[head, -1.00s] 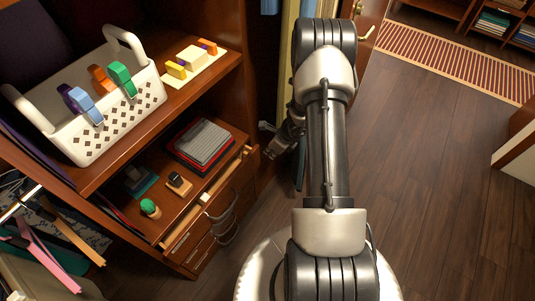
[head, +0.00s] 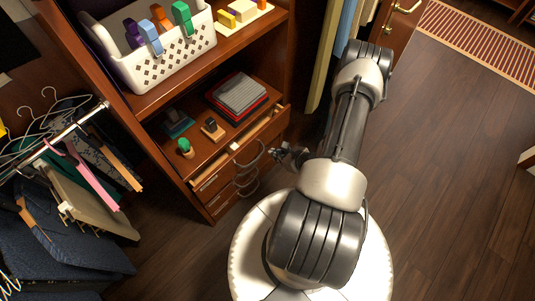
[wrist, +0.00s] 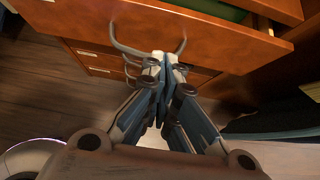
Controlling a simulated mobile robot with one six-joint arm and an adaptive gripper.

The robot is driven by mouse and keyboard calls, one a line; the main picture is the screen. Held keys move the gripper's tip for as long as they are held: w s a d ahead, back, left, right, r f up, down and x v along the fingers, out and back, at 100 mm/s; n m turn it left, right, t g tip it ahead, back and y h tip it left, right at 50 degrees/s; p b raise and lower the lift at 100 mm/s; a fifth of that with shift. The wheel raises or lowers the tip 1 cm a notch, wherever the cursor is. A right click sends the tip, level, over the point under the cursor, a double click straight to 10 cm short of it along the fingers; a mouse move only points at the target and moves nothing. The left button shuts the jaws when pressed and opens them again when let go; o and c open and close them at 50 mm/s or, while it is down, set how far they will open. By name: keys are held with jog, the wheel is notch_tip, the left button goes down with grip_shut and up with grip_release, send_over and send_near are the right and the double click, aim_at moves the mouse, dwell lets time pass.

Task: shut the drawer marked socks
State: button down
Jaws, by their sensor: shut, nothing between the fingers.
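The top drawer (head: 236,150) of the wooden cabinet stands partly pulled out, with a pale strip of its inside showing. Its front (wrist: 205,38) fills the upper wrist view, with something green inside behind it. Its curved metal handle (wrist: 150,50) also shows in the head view (head: 249,158). Lower drawers (wrist: 98,66) look closed and sit further back. Small label plates show on the fronts, but I cannot read which says socks. My gripper (wrist: 167,60) is shut and empty, its tips at the handle in the wrist view; I cannot tell whether they touch. It is small in the head view (head: 290,153).
The cabinet shelf above holds small items and a grey-and-red stack (head: 238,96). A white basket (head: 165,58) stands higher up. Hangers with clothes (head: 85,165) crowd the left. Hanging garments (head: 340,40) are right of the cabinet. The floor at right is clear.

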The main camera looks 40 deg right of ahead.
aim_at(251, 142)
jog(key=shift+w+a+f+b, duration=0.15)
jog(key=shift+w+f+b, duration=0.55)
jog(key=shift+w, duration=0.9)
jog(key=shift+w+a+f+b, duration=0.15)
jog(key=shift+w+f+b, duration=0.1)
jog(key=shift+w+f, duration=1.1)
jog(key=shift+w+a+f+b, duration=0.15)
jog(key=shift+w+f+b, duration=0.35)
jog(key=shift+w, duration=1.4)
jog(key=shift+w+a+b, duration=0.1)
jog(key=shift+w+b, duration=0.45)
jog(key=shift+w, duration=1.05)
jog(key=shift+s, duration=0.2)
